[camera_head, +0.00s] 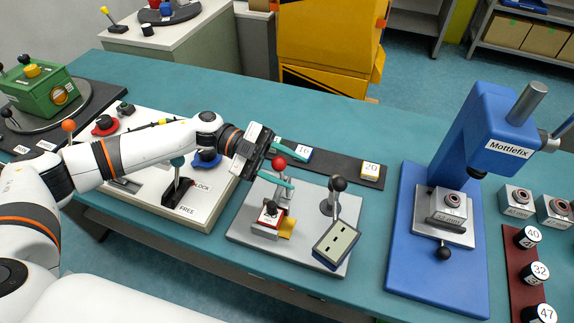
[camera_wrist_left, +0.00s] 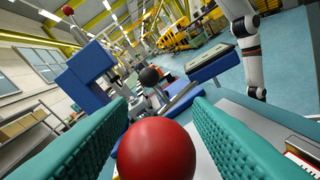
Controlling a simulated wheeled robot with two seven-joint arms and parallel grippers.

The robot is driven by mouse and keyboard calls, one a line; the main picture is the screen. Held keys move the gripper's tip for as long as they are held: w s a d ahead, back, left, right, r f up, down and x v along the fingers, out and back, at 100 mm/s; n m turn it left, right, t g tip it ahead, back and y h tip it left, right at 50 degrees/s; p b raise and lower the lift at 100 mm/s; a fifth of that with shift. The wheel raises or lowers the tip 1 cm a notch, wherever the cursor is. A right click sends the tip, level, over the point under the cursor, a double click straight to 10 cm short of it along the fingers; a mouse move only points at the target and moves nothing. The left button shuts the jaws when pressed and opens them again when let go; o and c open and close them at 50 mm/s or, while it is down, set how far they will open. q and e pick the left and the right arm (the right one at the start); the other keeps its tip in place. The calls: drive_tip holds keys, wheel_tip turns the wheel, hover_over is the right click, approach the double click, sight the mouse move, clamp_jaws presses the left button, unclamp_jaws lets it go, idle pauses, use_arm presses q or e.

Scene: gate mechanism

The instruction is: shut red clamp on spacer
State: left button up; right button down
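The red clamp stands on a grey plate (camera_head: 240,230) in the head view, its lever raised, with a red ball knob (camera_head: 279,162) on top. A yellow block (camera_head: 287,228) sits low at the clamp's base; I cannot tell if it is the spacer. My left gripper (camera_head: 290,166) is open, its two teal fingers on either side of the red knob. In the left wrist view the red knob (camera_wrist_left: 156,152) lies between the fingers, with slight gaps showing; contact is unclear. My right gripper is not in view.
A black-knobbed clamp (camera_head: 338,185) and a tilted panel (camera_head: 336,243) stand right of the red clamp. Blocks marked 16 (camera_head: 303,153) and 20 (camera_head: 370,170) lie behind on a dark strip. A blue press (camera_head: 485,130) stands further right; a white board with knobs (camera_head: 215,185) is left.

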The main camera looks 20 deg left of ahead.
use_arm(q)
drive_tip(key=shift+a, duration=0.15)
drive_tip(key=shift+a, duration=0.3)
drive_tip(key=w+a+r+b, duration=0.1)
drive_tip(key=a+b, duration=0.2)
drive_tip(key=a, duration=0.8)
drive_tip(key=shift+w+r+b, duration=0.2)
drive_tip(key=shift+w+b, duration=0.2)
